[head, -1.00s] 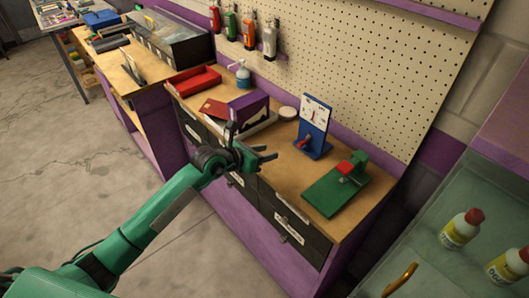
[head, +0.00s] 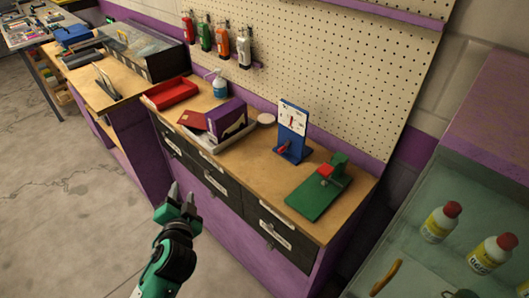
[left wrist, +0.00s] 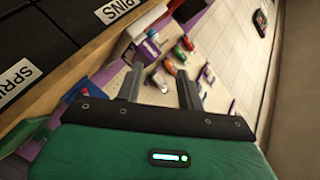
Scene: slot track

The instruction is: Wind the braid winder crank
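A blue upright stand (head: 292,135) with a white marked face and a small red crank-like part (head: 283,149) at its lower front stands on the bench. To its right is a green flat base (head: 316,197) with a green upright block and a red piece (head: 326,170). I cannot tell for certain which one is the braid winder. My left gripper (head: 181,194) is open and empty, in front of the drawers and apart from both devices. Its two spread fingers also show in the left wrist view (left wrist: 159,88). My right gripper is not in view.
The wooden bench top (head: 255,165) has free room before the blue stand. A pegboard (head: 320,70) rises behind. A glass case with bottles (head: 440,222) is at right.

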